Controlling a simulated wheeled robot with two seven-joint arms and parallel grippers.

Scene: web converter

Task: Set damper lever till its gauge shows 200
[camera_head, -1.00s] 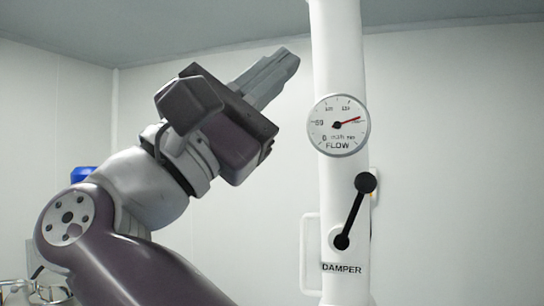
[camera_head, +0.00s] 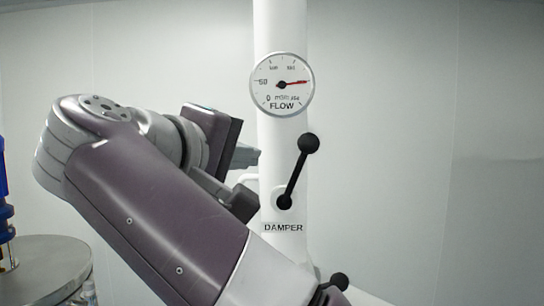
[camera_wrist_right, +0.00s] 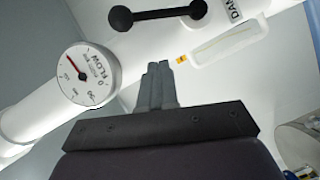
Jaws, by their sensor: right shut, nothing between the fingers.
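The damper lever (camera_head: 296,172) is a black rod with a ball knob at its upper right end and a pivot at its lower left, on a white column above the DAMPER label. The round flow gauge (camera_head: 282,84) sits above it; its red-tipped needle points right and slightly up, covering the numeral there. My right gripper (camera_head: 248,156) is shut and empty, left of the lever and partly hidden by my arm. In the right wrist view the shut fingers (camera_wrist_right: 158,80) are apart from the lever (camera_wrist_right: 160,13), with the gauge (camera_wrist_right: 86,75) to their left. My left gripper is out of view.
The white column (camera_head: 280,25) stands before a plain wall, with free room to its right. A round metal table (camera_head: 45,265) and a blue object (camera_head: 4,200) are at far left.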

